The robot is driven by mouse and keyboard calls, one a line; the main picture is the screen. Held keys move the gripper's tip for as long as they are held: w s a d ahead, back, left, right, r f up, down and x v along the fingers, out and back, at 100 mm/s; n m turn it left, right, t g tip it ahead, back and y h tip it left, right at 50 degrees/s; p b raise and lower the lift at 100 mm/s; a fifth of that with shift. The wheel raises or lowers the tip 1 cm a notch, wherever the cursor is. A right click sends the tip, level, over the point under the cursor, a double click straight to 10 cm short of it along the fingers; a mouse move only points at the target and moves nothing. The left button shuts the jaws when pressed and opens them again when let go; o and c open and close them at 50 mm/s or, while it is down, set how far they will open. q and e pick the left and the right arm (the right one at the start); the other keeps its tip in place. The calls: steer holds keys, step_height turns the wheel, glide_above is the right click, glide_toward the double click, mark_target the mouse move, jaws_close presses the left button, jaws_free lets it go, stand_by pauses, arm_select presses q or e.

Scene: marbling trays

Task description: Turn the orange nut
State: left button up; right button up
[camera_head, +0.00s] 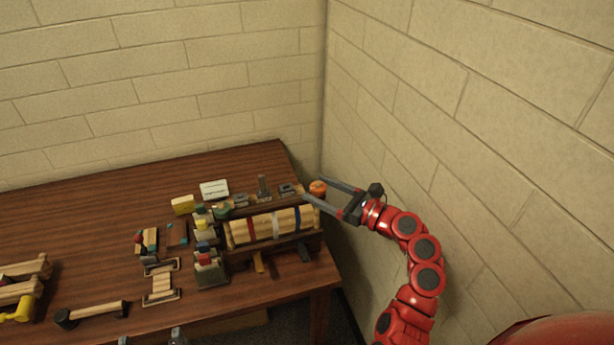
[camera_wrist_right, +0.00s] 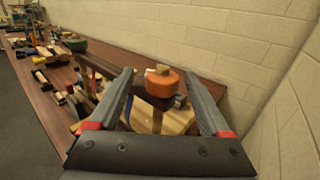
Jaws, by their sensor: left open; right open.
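The orange nut (camera_head: 317,187) is at the right end of the wooden fixture on the table. In the right wrist view, it is a round orange piece (camera_wrist_right: 162,84) with a small tan stub on top. My right gripper (camera_head: 314,190) is open, with one finger on each side of the nut. In its wrist view a gap shows between the nut and each finger, so I see no contact. My left gripper (camera_head: 150,339) is at the bottom edge of the head view, apart from the nut; only its two spread fingertips show, open and empty.
The fixture holds a light wooden roll (camera_head: 270,226) with coloured bands. A green round piece (camera_wrist_right: 75,44) sits further along it. Small blocks and a white card (camera_head: 214,189) lie to the left. Brick walls stand close behind and right of the table (camera_head: 80,215).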

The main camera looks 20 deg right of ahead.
mark_target(315, 187)
steer(key=x, duration=0.4)
steer(key=shift+w+f+p, duration=0.1)
steer(key=shift+w+p, duration=0.1)
steer(key=shift+p, duration=0.2)
